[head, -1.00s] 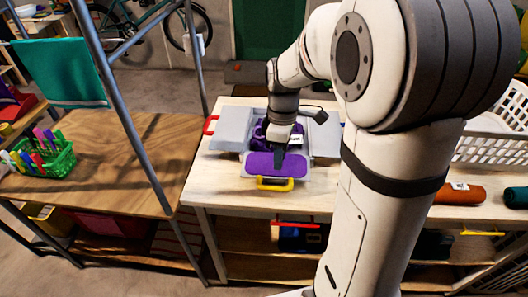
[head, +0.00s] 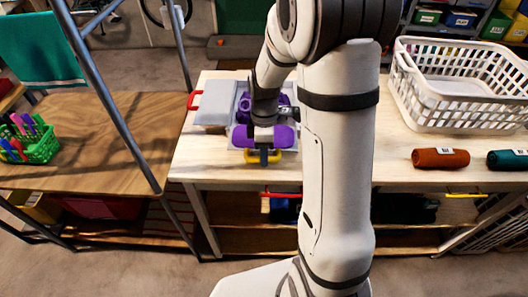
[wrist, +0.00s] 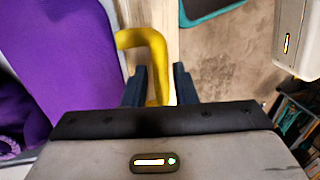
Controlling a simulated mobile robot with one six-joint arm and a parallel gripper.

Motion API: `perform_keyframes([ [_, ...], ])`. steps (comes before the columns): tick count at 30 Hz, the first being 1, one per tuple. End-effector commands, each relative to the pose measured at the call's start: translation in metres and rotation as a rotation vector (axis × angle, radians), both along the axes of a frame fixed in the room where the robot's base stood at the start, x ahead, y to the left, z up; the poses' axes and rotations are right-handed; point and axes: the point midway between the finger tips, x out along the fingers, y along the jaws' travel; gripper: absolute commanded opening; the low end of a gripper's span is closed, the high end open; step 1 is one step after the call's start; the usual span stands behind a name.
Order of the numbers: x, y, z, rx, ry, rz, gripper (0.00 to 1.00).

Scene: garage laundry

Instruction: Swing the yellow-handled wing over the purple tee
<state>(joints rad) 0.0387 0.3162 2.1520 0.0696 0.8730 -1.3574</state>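The purple tee (head: 285,136) lies on the grey folding board, partly hidden by my arm. Its lower part covers the near, yellow-handled wing, which lies flat towards the table's front edge. The yellow handle (head: 275,159) sticks out from that wing. My gripper (head: 263,157) is down at the handle. In the wrist view, the two dark fingers of my gripper (wrist: 160,88) stand apart, with one bar of the yellow handle (wrist: 158,60) between them. Purple cloth (wrist: 70,60) fills the left of that view. I cannot tell whether either finger touches the handle.
A grey wing (head: 212,103) with a red handle (head: 195,99) lies open at the left. A white basket (head: 455,115), an orange roll (head: 440,158) and a teal roll (head: 508,159) are to the right. A metal frame (head: 115,105) stands left of the table.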

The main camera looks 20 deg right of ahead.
Motion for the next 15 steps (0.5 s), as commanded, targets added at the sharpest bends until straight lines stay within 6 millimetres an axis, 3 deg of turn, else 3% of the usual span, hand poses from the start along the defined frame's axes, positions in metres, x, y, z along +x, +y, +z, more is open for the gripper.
perform_keyframes([
  [4,0.0,-0.0001,0.0002,0.0,0.0,-0.001,0.24],
  [12,0.0002,-0.0005,0.0004,0.0,0.0,-0.001,0.02],
  [15,0.0002,-0.0006,0.0005,0.0,-0.001,-0.001,0.0],
])
